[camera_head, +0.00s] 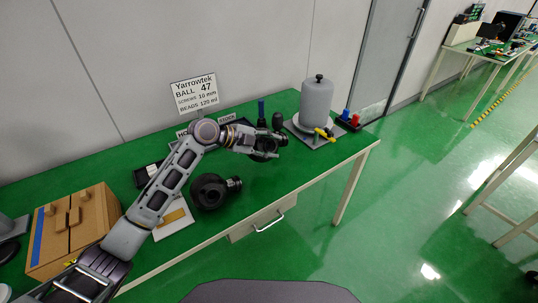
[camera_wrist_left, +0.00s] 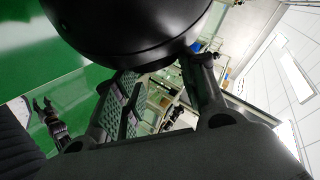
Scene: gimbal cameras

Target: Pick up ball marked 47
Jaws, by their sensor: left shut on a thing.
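My left gripper (camera_head: 268,149) is over the far half of the green table, shut on a dark round ball. In the left wrist view the ball (camera_wrist_left: 130,25) fills the top of the picture, black and smooth, between the two fingers. In the head view the gripper mostly hides it. No number can be read on it. Another black round body with a ribbed neck (camera_head: 209,191) lies on the table nearer me, below my left forearm. My right gripper (camera_wrist_left: 41,106) shows small at the left of the left wrist view, its fingers apart and empty.
A brown box (camera_head: 72,232) sits at the left. The table's front right is clear.

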